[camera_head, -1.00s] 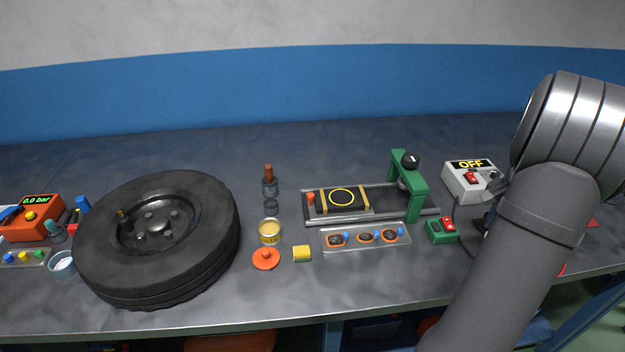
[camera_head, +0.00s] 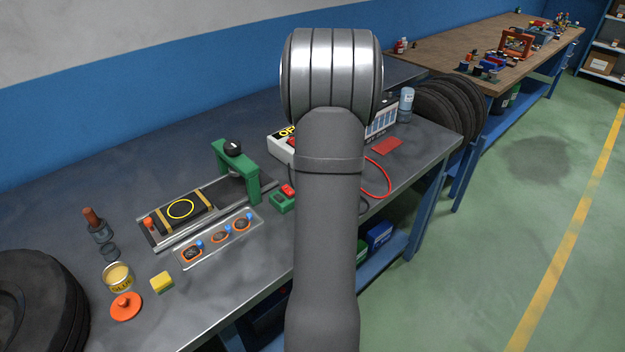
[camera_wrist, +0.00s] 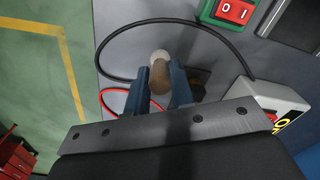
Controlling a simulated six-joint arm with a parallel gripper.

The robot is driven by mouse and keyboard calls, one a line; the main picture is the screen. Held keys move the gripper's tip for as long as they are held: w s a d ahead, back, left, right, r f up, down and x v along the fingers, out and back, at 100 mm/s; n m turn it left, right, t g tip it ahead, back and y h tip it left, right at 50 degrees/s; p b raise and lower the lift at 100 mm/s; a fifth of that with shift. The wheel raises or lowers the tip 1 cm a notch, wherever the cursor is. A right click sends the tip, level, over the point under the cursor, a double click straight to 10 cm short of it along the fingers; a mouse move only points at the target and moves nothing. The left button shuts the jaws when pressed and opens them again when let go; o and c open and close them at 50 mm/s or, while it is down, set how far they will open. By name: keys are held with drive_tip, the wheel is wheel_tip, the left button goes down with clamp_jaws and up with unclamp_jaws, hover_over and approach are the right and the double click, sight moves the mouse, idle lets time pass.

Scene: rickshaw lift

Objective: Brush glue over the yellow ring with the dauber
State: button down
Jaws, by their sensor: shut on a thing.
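The yellow ring (camera_head: 181,218) is a thin loop marked on a black strip (camera_head: 205,214) held under two yellow bars on a grey fixture. An open yellow tin (camera_head: 118,279) of pale glue stands left of the fixture, with an orange lid (camera_head: 125,306) beside it. In the wrist view my gripper (camera_wrist: 161,82) has its two blue fingers shut on a brown handle with a pale round tip, which looks like the dauber (camera_wrist: 160,70). The gripper is over the right part of the bench, away from the ring. In the head view my arm hides gripper and dauber.
A green press (camera_head: 250,180) stands at the fixture's right end. A clear tray (camera_head: 222,236) with several patches lies in front. A yellow block (camera_head: 162,282), a brown-topped bottle (camera_head: 97,226) and a tyre (camera_head: 40,305) are to the left. Cables loop below my gripper.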

drive_tip(key=s+a+r+n, duration=0.1)
drive_tip(key=s+a, duration=0.2)
drive_tip(key=a, duration=0.7)
drive_tip(key=s+a+r+n, duration=0.1)
drive_tip(key=s+a+n, duration=0.15)
drive_tip(key=a, duration=0.65)
drive_tip(key=s+a+r+n, duration=0.1)
drive_tip(key=s+a, duration=0.3)
drive_tip(key=a, duration=0.6)
drive_tip(key=s+a+n, duration=0.5)
drive_tip(key=s+a, duration=1.5)
drive_tip(key=s, duration=0.1)
drive_tip(key=shift+m, duration=0.25)
drive_tip(key=shift+w+a+f, duration=0.1)
drive_tip(key=shift+f, duration=1.25)
drive_tip(key=shift+a+f, duration=0.1)
drive_tip(key=shift+f, duration=1.25)
drive_tip(key=shift+f, duration=0.6)
wheel_tip(320, 180, up, 7)
